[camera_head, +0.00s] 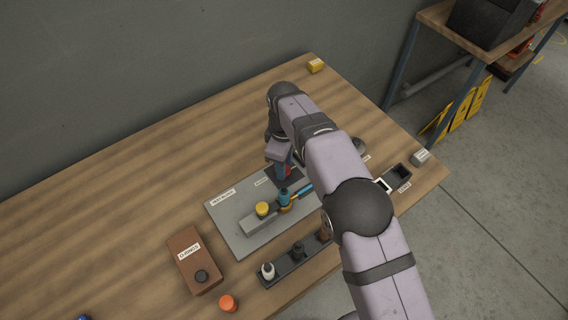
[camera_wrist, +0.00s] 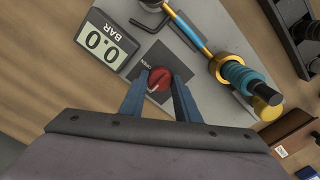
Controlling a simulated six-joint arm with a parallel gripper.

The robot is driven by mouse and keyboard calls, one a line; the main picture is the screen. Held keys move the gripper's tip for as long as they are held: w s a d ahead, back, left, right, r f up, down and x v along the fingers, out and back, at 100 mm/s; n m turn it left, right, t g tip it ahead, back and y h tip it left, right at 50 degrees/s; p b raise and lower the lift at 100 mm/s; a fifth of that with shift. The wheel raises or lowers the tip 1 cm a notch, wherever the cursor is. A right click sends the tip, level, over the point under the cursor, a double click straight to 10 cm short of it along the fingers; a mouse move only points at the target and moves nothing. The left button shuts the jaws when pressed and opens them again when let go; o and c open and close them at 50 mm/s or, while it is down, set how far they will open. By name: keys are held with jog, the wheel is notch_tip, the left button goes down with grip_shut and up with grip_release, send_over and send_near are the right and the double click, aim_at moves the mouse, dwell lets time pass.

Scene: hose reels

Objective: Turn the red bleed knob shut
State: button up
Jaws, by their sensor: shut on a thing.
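The red bleed knob (camera_wrist: 160,78) shows in the wrist view on a dark square plate marked OPEN. My gripper (camera_wrist: 159,92) has its two blue fingers on either side of the knob and is shut on it. A lighter line crosses the knob's face; its exact setting is hard to read. In the head view my gripper (camera_head: 284,170) points down at the far side of the grey board (camera_head: 228,228), and a little red shows by its fingers.
A display reading 0.0 BAR (camera_wrist: 107,42) sits beside the knob. A brass and blue hose fitting (camera_wrist: 222,68) lies close on the other side. A dark holder (camera_head: 282,268) with small parts, a brown box (camera_head: 189,258) and an orange cap (camera_head: 228,303) stand nearer. The table's left is mostly clear.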

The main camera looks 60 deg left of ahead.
jog(key=shift+r, duration=0.1)
jog(key=o, duration=1)
jog(key=shift+o, duration=0.2)
jog(key=shift+r+b, duration=1)
jog(key=shift+r, duration=2.65)
